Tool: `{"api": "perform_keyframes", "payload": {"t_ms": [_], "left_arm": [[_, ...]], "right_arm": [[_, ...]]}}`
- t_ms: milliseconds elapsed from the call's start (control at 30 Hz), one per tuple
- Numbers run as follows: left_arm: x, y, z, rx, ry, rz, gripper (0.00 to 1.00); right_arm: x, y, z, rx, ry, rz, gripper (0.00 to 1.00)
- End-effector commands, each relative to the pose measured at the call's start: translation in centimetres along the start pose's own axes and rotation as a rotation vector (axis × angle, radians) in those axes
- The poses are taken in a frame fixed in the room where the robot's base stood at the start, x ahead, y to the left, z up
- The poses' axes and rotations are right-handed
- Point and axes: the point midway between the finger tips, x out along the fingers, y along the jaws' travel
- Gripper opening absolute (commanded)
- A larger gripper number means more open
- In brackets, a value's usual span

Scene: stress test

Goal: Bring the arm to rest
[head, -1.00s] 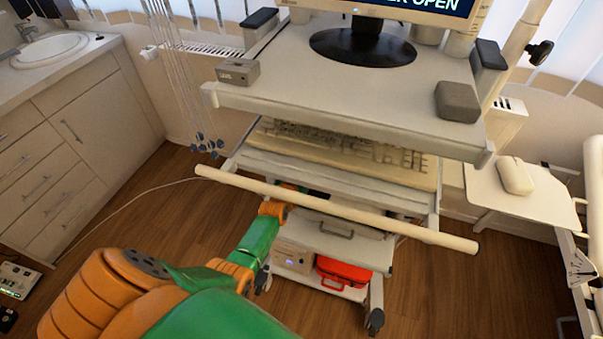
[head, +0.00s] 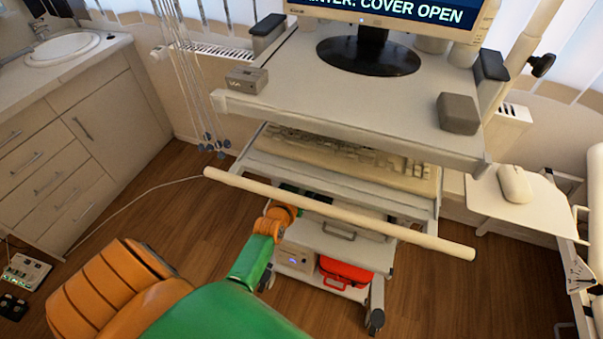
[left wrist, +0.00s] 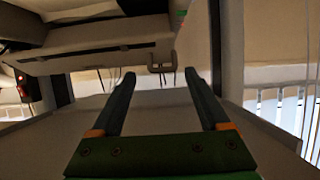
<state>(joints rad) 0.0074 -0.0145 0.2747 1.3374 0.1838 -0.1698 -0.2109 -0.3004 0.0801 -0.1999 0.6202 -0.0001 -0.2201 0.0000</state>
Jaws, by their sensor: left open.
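My left arm (head: 255,260), green and orange, reaches from the lower left of the head view in under the keyboard shelf of the white cart (head: 335,95). Its gripper is hidden there by the shelf and the white front bar (head: 335,215). In the left wrist view my left gripper (left wrist: 160,78) is open, its two dark fingers apart with nothing between them. A pale surface lies beyond the fingers, with a small bracket (left wrist: 162,67) ahead of them. My right arm and gripper are not in view.
The cart carries a monitor (head: 370,45), a grey box (head: 458,113) and a keyboard (head: 350,155). A red case (head: 345,272) lies on its low shelf. A mouse (head: 514,184) sits on a side tray. Hanging cords (head: 190,80) are left of the cart. Wooden floor is open at left.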

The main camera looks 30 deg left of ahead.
Motion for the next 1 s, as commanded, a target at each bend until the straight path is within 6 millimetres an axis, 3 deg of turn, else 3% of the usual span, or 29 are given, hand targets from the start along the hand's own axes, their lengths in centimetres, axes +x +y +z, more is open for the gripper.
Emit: {"api": "perform_keyframes", "payload": {"t_ms": [133, 567, 633, 667, 767, 800, 867, 900, 1000], "left_arm": [[-1.2, 0.0, 0.0, 0.001, 0.000, 0.000, 0.79], [-1.3, 0.0, 0.0, 0.001, 0.000, 0.000, 0.79], [-1.4, 0.3, 1.0, 0.007, -0.022, 0.009, 0.79], [-1.5, 0.6, 2.0, 0.014, -0.047, 0.017, 0.79], [-2.9, 2.4, 9.0, 0.058, -0.211, 0.072, 0.79], [-4.2, 3.1, 12.9, 0.087, -0.306, 0.100, 0.79], [-7.0, 3.8, 18.9, 0.135, -0.453, 0.142, 0.79], [-9.3, 4.0, 22.6, 0.169, -0.548, 0.167, 0.79], [-15.5, 3.3, 30.2, 0.254, -0.763, 0.215, 0.79]], "right_arm": [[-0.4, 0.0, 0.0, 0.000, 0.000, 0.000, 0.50], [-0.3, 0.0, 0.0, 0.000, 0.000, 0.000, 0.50], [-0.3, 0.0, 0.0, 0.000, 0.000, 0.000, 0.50], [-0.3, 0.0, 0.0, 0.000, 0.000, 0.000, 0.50], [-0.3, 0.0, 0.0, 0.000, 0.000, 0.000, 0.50], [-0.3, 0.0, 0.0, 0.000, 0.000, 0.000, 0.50], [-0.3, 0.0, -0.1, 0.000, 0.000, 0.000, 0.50], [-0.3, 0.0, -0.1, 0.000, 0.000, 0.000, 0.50], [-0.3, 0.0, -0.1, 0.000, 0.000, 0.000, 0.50]]}}
